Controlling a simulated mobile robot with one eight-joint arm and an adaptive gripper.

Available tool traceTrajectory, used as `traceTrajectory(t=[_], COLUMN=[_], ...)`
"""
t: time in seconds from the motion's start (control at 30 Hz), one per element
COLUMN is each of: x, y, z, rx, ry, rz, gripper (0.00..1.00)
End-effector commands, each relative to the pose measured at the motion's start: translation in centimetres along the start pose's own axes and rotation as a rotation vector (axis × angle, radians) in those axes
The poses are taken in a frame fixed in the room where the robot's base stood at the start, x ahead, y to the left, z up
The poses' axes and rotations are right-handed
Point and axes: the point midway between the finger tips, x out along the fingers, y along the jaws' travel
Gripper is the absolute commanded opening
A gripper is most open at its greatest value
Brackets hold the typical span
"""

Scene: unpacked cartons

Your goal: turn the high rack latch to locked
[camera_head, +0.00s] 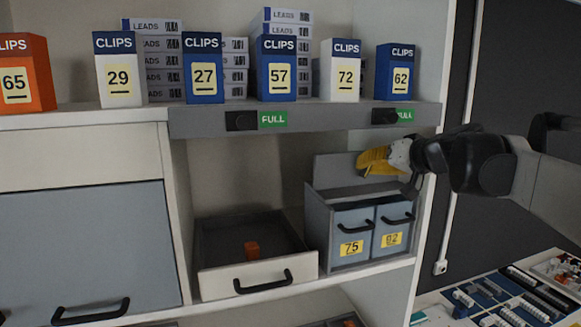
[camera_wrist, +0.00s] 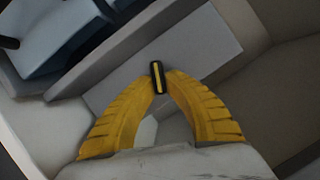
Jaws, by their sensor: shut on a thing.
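My gripper (camera_head: 363,164) reaches in from the right under the grey shelf edge, level with the grey upright panel (camera_head: 331,171) of the small drawer rack (camera_head: 319,222). In the wrist view the yellow fingertips (camera_wrist: 162,82) are closed on a small dark latch lever (camera_wrist: 157,66) with a yellow stripe. The lever stands nearly upright in that picture, against a pale grey panel (camera_wrist: 198,45). In the head view my fingers hide the lever. I see no marking that shows locked or unlocked.
The rack holds two blue-grey drawers marked 75 (camera_head: 351,237) and 92 (camera_head: 392,228). An open drawer (camera_head: 258,277) with an orange block (camera_head: 251,249) is to its left. Above, the shelf edge (camera_head: 320,117) carries black knobs and FULL labels. A side wall (camera_head: 428,215) stands close right.

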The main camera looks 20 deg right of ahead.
Motion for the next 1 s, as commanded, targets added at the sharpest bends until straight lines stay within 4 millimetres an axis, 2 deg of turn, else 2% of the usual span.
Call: traceTrajectory(t=[1.0], x=[0.25], y=[1.02], z=[0.58], rx=[0.862], ry=[0.001], rz=[-0.358], gripper=[0.00])
